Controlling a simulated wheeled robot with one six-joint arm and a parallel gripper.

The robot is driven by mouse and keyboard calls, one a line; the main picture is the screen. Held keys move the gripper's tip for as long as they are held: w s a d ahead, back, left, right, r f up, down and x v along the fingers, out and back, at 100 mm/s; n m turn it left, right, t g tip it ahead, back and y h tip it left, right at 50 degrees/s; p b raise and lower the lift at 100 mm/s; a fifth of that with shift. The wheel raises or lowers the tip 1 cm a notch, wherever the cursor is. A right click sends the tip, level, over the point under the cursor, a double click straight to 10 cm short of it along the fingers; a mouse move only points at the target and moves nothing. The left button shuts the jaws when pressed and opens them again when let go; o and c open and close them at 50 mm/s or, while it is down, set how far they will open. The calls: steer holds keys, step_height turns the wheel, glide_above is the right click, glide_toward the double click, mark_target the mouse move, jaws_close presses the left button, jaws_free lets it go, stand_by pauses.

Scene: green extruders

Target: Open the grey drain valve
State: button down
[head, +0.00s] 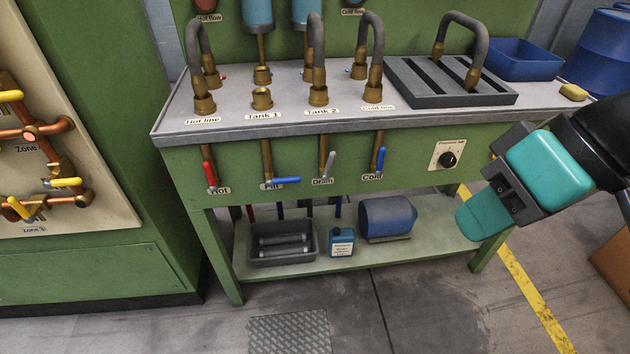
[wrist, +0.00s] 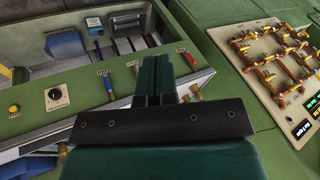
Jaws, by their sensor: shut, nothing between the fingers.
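The grey drain valve (head: 328,165) has a small grey lever on a short pipe, above the label "Drain" on the green bench front. Its lever runs roughly along the pipe, slightly tilted. In the wrist view the grey lever (wrist: 135,67) shows small, between a blue and a red lever. My gripper (head: 484,216) is at the right of the bench in the head view, well apart from the valve. Its teal fingers are together and empty. In the wrist view the shut fingers (wrist: 154,75) stand up in the middle, just right of the grey lever in the picture.
Beside the drain valve are the blue "Fill" lever (head: 281,182), set crosswise, the blue "Cold" lever (head: 381,159) and the red "Hot" lever (head: 210,174). A black knob (head: 447,159) is further right. A lower shelf (head: 440,244) holds a tray and a blue tank.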

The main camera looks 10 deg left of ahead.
steer(key=w+a+f+m+t+y+b, duration=0.1)
steer(key=w+a+f+y+b, duration=0.15)
steer(key=f+b, duration=0.3)
steer(key=w+a+f+m+y+b, duration=0.2)
steer(key=w+a+f+b, duration=0.2)
steer(key=f+b, duration=0.15)
steer(key=m+t+y+b, duration=0.5)
steer(key=m+t+b, duration=0.55)
steer(key=m, duration=0.35)
glide_toward(329, 165)
steer(key=r+p, duration=0.1)
steer(key=x, duration=0.7)
steer(key=shift+w+d+f+t+p, duration=0.15)
steer(key=shift+w+f+t+p, duration=0.15)
steer(key=shift+f+t+p, duration=0.15)
steer(key=shift+w+r+h, duration=0.1)
steer(key=shift+r+h, duration=0.05)
steer(key=shift+h, duration=0.2)
